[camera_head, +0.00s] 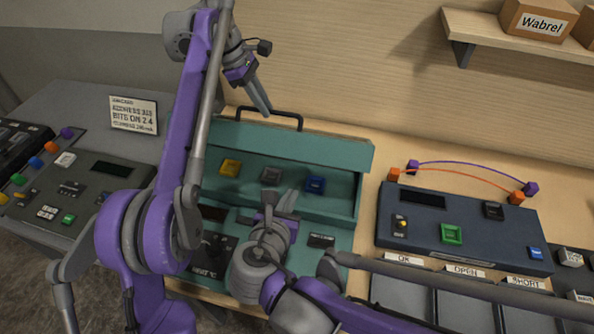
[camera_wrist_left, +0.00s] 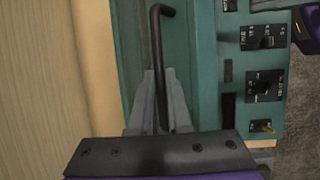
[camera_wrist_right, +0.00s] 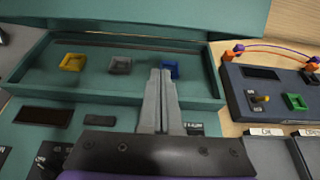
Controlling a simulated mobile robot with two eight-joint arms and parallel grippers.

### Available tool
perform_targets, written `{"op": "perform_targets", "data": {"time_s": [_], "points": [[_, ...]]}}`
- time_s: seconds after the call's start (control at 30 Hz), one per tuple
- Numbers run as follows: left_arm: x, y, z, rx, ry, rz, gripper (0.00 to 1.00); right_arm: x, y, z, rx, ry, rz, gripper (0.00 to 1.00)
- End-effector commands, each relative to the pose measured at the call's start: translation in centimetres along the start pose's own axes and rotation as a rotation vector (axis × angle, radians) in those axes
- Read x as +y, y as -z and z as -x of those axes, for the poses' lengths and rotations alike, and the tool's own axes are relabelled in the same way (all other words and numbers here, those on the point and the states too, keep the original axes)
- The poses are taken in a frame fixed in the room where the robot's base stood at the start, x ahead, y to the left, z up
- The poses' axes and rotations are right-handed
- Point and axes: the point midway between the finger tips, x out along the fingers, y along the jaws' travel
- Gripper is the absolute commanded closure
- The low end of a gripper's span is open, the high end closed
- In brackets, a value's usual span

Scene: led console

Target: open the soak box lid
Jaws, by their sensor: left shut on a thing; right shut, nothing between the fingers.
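The teal soak box (camera_head: 340,201) stands on the bench, and its lid (camera_head: 300,146) is raised above the compartment at the back. Yellow (camera_head: 230,168), grey (camera_head: 271,176) and blue (camera_head: 316,185) square pieces show inside. A black bar handle (camera_head: 270,116) is on the lid. My left gripper (camera_head: 266,110) is shut on this handle; the left wrist view shows the handle (camera_wrist_left: 157,60) between its fingers (camera_wrist_left: 158,100). My right gripper (camera_head: 287,200) is shut and empty in front of the compartment, and its fingers (camera_wrist_right: 160,75) also show in the right wrist view.
A dark console (camera_head: 460,235) with a green button and two arched leads stands to the right, behind labelled bins (camera_head: 465,305). Another console (camera_head: 85,185) and a sign (camera_head: 134,114) are at left. A shelf (camera_head: 500,35) with boxes is at upper right.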

Motion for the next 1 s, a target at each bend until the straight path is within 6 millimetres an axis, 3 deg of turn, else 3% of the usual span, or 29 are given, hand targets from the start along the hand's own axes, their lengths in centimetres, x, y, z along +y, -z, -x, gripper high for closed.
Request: {"op": "perform_targets", "data": {"time_s": [0.2,0.5,1.0], "points": [[0.1,0.1,-0.3,0.002,-0.002,0.0,1.0,-0.1,-0.1,-4.6,0.001,0.004,-0.002,1.0],[0.1,0.2,-0.3,0.003,-0.002,0.0,1.0,0.0,-3.5,-5.1,0.002,0.0,-0.001,1.0],[0.1,0.1,-0.3,0.002,-0.002,0.0,1.0,0.0,-4.6,-5.2,0.002,0.0,-0.002,1.0]]}}
